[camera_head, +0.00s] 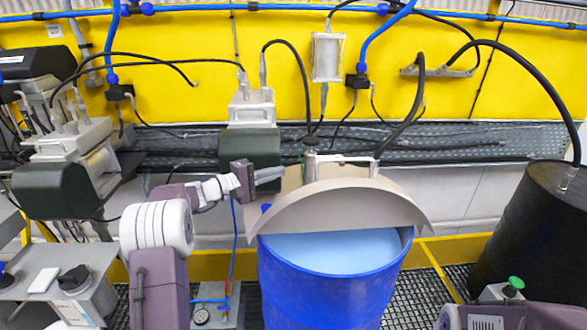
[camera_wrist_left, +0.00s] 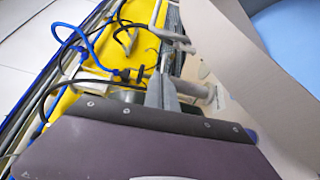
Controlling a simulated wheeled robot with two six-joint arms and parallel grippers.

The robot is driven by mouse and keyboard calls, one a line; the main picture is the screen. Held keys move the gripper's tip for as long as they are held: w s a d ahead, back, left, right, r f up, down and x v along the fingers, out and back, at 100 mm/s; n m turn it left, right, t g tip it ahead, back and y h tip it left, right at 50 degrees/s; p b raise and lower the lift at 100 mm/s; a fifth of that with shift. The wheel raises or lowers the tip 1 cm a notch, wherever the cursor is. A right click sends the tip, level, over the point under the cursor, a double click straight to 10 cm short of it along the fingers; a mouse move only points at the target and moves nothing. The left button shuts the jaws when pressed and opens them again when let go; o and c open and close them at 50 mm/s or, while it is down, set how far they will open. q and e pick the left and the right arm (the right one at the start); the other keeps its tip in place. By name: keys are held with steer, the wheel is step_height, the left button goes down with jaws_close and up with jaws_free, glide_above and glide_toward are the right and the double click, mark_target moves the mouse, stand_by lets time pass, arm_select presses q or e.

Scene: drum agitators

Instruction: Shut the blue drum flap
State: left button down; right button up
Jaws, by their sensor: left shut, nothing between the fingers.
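The blue drum (camera_head: 325,295) stands at the bottom centre of the head view. Its beige flap (camera_head: 340,208) is raised and tilted, and light blue contents (camera_head: 335,250) show through the open front. In the left wrist view the flap (camera_wrist_left: 255,90) fills the right side, with the light blue contents (camera_wrist_left: 290,35) beyond it. My left gripper (camera_head: 282,174) is shut and empty, at the left rear of the raised flap. Its closed fingers also show in the left wrist view (camera_wrist_left: 161,78). I cannot tell whether they touch the flap. My right gripper is out of view.
An agitator post with a clamp (camera_head: 312,160) rises behind the flap. A black drum (camera_head: 535,240) stands at the right. Grey-green motor units (camera_head: 250,145) hang by the yellow wall at the left and centre. A grey bench (camera_head: 60,280) is at the lower left.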

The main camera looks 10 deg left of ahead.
arm_select(q)
steer(key=r+p+x, duration=0.1)
steer(key=p+x, duration=0.4)
steer(key=x, duration=0.6)
steer(key=s, duration=0.1)
steer(key=s+d, duration=0.1)
steer(key=s, duration=0.1)
steer(key=s+f+p, duration=0.1)
steer(key=shift+s+d, duration=0.2)
steer(key=shift+d, duration=0.05)
steer(key=shift+a, duration=0.1)
